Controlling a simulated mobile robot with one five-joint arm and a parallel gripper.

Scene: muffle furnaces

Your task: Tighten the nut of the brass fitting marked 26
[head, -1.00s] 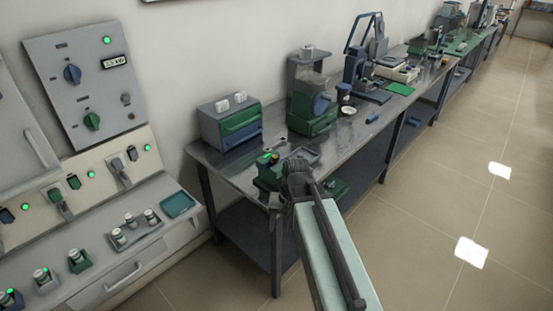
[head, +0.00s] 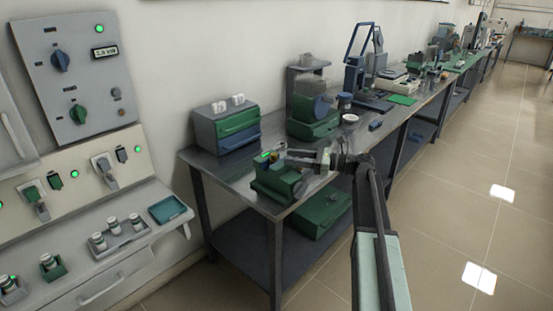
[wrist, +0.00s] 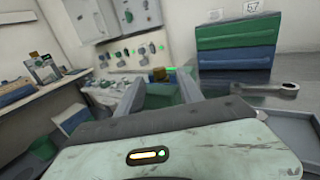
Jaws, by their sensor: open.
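A small brass-coloured part (wrist: 160,75), likely the fitting, shows just beyond my fingertips in the wrist view, beside a small green light. No number 26 is legible on it. In the head view a green fixture (head: 272,183) stands on the near corner of the bench, with a green light on top. My gripper (head: 290,158) reaches in from the right, close to the top of this fixture. In the wrist view my gripper (wrist: 159,79) is open, its two fingers apart with nothing held. I cannot tell whether the fingers touch the brass part.
The steel bench (head: 222,173) carries a green-and-blue drawer unit (head: 228,124) and a green machine (head: 312,112) behind the fixture. A wrench (wrist: 265,88) lies right of my fingers in the wrist view. A control panel (head: 75,80) stands left. The floor to the right is clear.

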